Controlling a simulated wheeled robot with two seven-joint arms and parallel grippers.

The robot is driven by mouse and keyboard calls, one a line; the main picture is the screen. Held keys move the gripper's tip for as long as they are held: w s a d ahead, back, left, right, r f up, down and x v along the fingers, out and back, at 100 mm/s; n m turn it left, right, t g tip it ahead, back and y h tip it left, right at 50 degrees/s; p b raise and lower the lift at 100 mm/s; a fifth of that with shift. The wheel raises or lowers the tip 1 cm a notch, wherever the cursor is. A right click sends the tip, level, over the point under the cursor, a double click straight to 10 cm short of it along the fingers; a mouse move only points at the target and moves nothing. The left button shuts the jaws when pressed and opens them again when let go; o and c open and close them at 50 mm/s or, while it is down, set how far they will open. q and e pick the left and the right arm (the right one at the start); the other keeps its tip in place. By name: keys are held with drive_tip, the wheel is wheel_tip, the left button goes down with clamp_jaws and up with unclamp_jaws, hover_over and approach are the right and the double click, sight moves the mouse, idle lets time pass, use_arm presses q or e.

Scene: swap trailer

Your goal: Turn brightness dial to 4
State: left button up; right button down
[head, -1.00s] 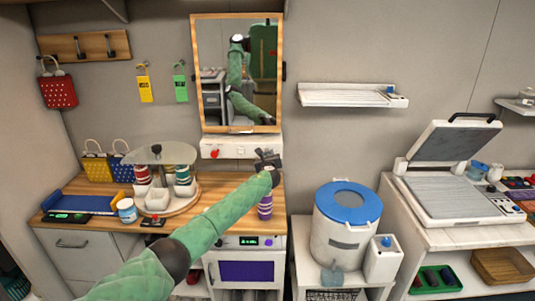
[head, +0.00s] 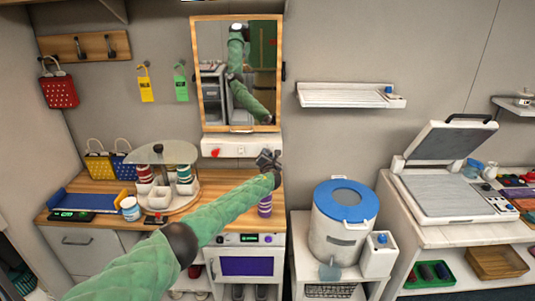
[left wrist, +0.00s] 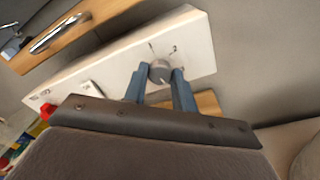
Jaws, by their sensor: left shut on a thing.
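The brightness dial (left wrist: 160,72) is a round grey knob on a white panel (left wrist: 120,62) below the mirror. Marks and a figure that looks like 2 show beside it; the other figures are hidden or too small to read. My left gripper (left wrist: 161,78) is shut on the dial, with one blue-grey finger on each side. In the head view my left gripper (head: 268,160) is at the right end of the white panel (head: 226,147) and hides the dial. My right gripper is not in view.
A red knob (head: 215,153) sits on the panel's left part. The framed mirror (head: 197,70) is above. A purple-striped cup (head: 265,207) stands on the counter under my left arm. A glass-topped carousel (head: 160,152) is to the left, and a blue-lidded bin (head: 345,200) is to the right.

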use_arm(q)
drive_tip(key=shift+f+m, duration=0.2)
drive_tip(key=shift+m, duration=0.5)
drive_tip(key=shift+p, duration=0.3)
drive_tip(key=o, duration=1)
drive_tip(key=shift+r, duration=0.1)
